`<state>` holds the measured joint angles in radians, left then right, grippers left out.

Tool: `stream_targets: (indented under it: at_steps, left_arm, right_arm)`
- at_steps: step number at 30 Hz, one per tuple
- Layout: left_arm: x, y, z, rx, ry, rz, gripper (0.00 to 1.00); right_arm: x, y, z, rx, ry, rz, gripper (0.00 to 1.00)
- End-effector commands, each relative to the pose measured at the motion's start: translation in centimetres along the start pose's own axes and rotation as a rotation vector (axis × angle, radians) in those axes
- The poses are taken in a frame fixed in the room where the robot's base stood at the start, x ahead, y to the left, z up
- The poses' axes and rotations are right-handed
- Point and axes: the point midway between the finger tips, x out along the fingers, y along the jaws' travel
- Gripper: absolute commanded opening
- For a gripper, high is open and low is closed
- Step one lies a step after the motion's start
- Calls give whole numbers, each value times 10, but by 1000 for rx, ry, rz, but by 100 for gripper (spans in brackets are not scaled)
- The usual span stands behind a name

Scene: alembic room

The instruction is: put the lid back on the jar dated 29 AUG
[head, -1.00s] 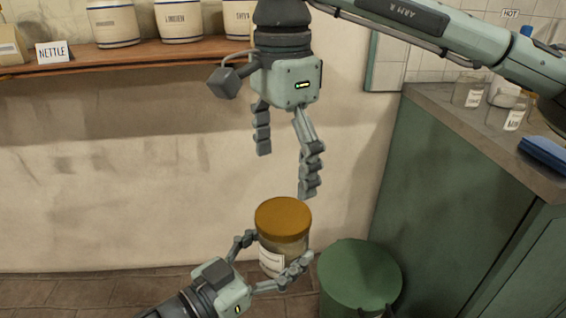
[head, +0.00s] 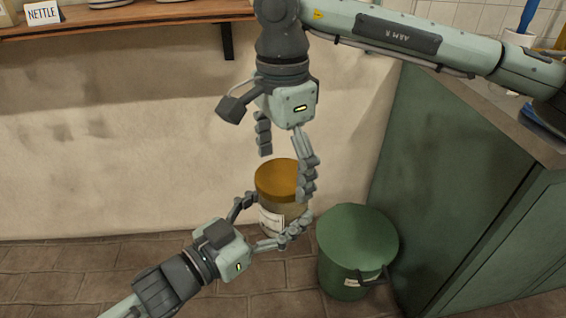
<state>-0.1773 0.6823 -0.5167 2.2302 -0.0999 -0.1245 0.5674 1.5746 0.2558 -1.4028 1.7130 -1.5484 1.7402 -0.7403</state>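A glass jar (head: 285,215) with a pale label is off the floor in my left gripper (head: 272,217), whose fingers close around its sides. The label's writing is too small to read, so I cannot tell its date. A brown-orange lid (head: 276,177) sits on top of the jar and looks level; I cannot tell whether it is fastened. My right gripper (head: 284,176) points down from above with its fingers apart. Its right finger overlaps the lid's right edge in the picture; its left finger ends just above the lid. I cannot see contact.
A green lidded bin (head: 358,236) stands on the floor right of the jar. A green cabinet (head: 450,180) with a grey worktop fills the right side. A wooden shelf (head: 140,14) with a NETTLE card (head: 43,14) runs along the wall at upper left. The floor at front is clear.

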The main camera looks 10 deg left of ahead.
Motion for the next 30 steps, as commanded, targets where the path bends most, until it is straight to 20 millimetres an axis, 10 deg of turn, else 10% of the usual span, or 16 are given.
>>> stream_targets:
  at_steps: [13, 28, 29, 30]
  left_arm:
    - [0, 0, -2, 1, 3, 1, 0]
    - [0, 0, -2, 1, 4, 1, 0]
    - [0, 0, -2, 1, 4, 1, 0]
    - [0, 0, -2, 1, 4, 1, 0]
  right_arm:
    - [0, 0, 0, 1, 0, 0, 42]
    - [0, 0, 0, 427, 0, 0, 42]
    - [0, 0, 0, 426, 0, 0, 80]
    - [0, 0, 0, 426, 0, 0, 85]
